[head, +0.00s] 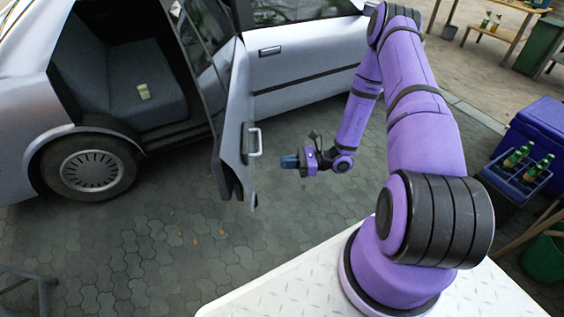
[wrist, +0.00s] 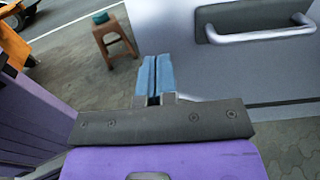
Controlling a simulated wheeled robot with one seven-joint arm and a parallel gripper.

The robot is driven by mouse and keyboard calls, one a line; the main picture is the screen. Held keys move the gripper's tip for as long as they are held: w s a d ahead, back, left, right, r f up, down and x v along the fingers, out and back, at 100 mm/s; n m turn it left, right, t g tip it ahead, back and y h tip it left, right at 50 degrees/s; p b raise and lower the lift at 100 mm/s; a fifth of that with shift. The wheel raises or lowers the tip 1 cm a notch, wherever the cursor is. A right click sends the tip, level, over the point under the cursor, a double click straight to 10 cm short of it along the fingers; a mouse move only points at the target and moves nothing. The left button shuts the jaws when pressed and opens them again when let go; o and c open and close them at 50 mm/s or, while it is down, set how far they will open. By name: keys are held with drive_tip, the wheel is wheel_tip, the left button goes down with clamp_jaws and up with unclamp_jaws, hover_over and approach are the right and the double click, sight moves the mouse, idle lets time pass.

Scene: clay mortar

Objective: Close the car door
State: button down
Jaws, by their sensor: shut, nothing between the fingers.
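The silver car door (head: 236,120) stands wide open in the head view, swung out from the car (head: 270,60). Its handle (head: 254,141), a light grey bar, faces my gripper (head: 289,162), which is shut and empty, a short way to the right of the door and apart from it. In the wrist view the blue fingers (wrist: 154,76) are together, with the door panel (wrist: 215,75) beyond and to the right. The handle (wrist: 262,34) is at the upper right there. The dark seat (head: 120,80) shows through the door opening.
A blue cooler (head: 535,125) and a crate of green bottles (head: 520,178) stand at the right. The wrist view shows a wooden stool (wrist: 113,38) beyond the fingers. Paved ground (head: 150,240) in front of the door is clear.

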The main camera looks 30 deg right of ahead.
drive_tip(key=x, duration=1.1)
drive_tip(key=shift+a, duration=0.2)
